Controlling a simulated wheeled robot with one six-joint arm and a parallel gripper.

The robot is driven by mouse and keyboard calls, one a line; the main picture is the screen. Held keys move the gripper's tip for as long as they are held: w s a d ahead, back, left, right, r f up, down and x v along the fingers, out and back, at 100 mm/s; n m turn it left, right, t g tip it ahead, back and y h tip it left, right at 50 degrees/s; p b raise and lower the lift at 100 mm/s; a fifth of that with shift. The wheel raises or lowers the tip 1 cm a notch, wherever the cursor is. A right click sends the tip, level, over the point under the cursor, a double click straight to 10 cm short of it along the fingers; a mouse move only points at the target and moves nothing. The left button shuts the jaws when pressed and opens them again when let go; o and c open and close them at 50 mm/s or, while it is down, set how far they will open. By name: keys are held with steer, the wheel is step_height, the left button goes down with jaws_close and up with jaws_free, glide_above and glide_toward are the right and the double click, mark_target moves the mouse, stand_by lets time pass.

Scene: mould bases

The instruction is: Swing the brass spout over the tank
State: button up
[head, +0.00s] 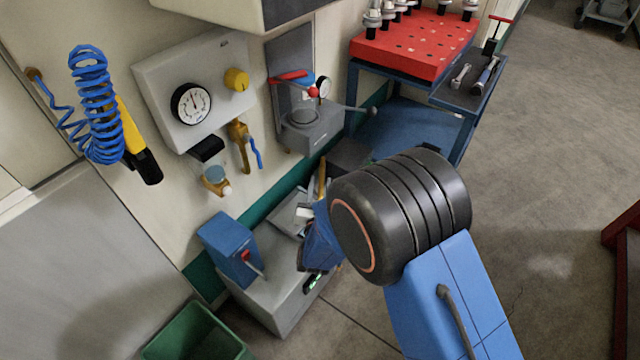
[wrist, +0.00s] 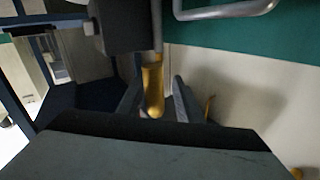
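The brass spout (wrist: 153,88) hangs from a thin grey rod in the wrist view and lies between my gripper's two dark fingers. My gripper (wrist: 155,98) is open around it, with a gap showing at the right finger. In the head view a yellow-brown upright piece, seemingly the same spout (head: 322,178), shows just behind my blue wrist. The black joint of my arm hides part of that area. A grey floor unit that may be the tank (head: 278,304) stands below, with a blue box (head: 230,248) and a red-tipped lever on it.
A wall panel with a gauge (head: 191,104) and yellow knob is at left. A brass valve (head: 240,135) with a blue lever hangs below it. A grey bracket unit (head: 312,130) is on the wall. A red-topped table (head: 415,45) stands behind. Open floor lies right.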

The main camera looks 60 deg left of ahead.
steer(key=v, duration=1.6)
steer(key=shift+s+d, duration=0.2)
